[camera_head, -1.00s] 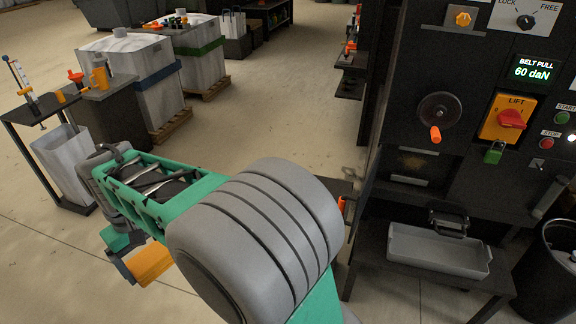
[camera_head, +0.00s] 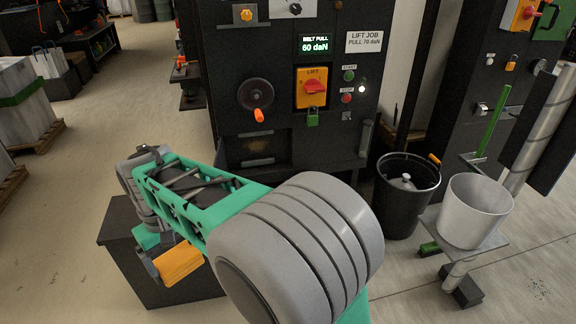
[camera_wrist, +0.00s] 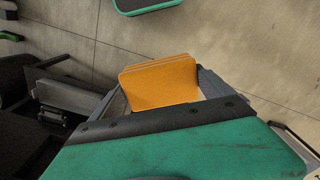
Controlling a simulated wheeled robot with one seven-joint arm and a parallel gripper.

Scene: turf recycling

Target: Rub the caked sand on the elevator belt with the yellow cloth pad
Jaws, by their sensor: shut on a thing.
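My gripper (camera_head: 160,262) is shut on the yellow cloth pad (camera_head: 180,262), which looks orange-yellow. The pad (camera_wrist: 160,84) sticks out between the fingers in the wrist view, over the floor and touching nothing else. The black elevator machine (camera_head: 225,70) stands ahead, beyond my arm. A low opening (camera_head: 254,148) in its front shows a brownish patch inside, probably the caked sand on the belt. The patch is small and dim, and the gripper is well short of it, lower and to the left.
The machine front carries a crank wheel (camera_head: 258,95), a red LIFT switch (camera_head: 314,86) and a green padlock (camera_head: 312,119). A dark box (camera_head: 150,285) stands below my gripper. A black bin (camera_head: 400,215) and white bucket (camera_head: 474,212) stand right. The floor at left is open.

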